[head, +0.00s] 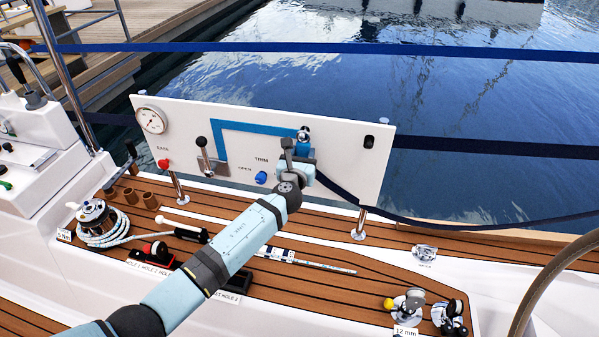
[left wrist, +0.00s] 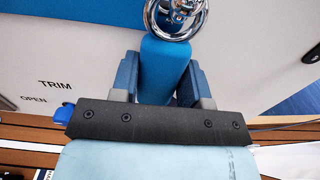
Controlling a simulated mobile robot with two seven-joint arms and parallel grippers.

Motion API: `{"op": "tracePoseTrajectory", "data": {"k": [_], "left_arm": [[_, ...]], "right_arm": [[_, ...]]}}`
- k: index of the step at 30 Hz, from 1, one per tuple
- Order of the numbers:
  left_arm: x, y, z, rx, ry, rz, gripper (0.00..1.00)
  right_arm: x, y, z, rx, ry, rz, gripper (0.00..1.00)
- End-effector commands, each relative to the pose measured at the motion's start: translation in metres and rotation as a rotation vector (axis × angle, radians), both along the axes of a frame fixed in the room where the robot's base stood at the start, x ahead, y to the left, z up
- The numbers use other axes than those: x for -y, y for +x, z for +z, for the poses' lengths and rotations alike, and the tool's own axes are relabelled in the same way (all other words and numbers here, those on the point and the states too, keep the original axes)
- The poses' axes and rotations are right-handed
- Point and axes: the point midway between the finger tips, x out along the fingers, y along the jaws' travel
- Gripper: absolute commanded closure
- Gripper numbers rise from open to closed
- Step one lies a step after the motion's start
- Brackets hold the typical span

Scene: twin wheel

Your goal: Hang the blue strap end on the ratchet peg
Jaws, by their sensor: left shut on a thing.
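My left gripper (head: 300,152) is at the white panel, in front of its right half. In the left wrist view its two fingers (left wrist: 161,82) are shut on the blue strap end (left wrist: 163,62), which stands up between them. The ratchet peg (head: 304,133) is a small chrome fitting just above the gripper; in the left wrist view it shows as a shiny ring (left wrist: 170,14) at the strap end's top. I cannot tell whether the strap is around the peg or only against it. A dark blue strap (head: 400,219) trails right from the gripper. My right gripper is out of view.
The white panel (head: 352,171) carries a gauge (head: 151,120), a lever (head: 203,148) and red and blue knobs. A rope winch (head: 97,220) stands at left on the teak deck. Chrome fittings (head: 410,303) stand at front right. Dark blue rail straps (head: 480,148) run behind, over water.

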Motion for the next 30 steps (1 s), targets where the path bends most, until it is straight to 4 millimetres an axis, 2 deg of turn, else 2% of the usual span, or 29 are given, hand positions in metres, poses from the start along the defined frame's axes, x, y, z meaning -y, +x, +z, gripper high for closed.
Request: {"op": "tracePoseTrajectory", "data": {"k": [13,14,16,18,30], "left_arm": [[0.0,0.0,-0.0035,0.0,0.0,0.0,0.97],[0.0,0.0,-0.0033,0.0,0.0,0.0,0.56],[0.0,0.0,-0.0028,0.0,0.0,0.0,0.4],[0.0,0.0,-0.0029,0.0,0.0,0.0,0.28],[-0.0001,-0.0001,-0.0034,-0.001,0.0,0.0,0.28]], "right_arm": [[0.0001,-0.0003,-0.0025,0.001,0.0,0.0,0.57],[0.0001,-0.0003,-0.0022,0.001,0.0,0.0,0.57],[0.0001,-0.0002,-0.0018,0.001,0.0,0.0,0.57],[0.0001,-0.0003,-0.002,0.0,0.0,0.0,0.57],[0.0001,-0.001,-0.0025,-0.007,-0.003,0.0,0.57]]}}
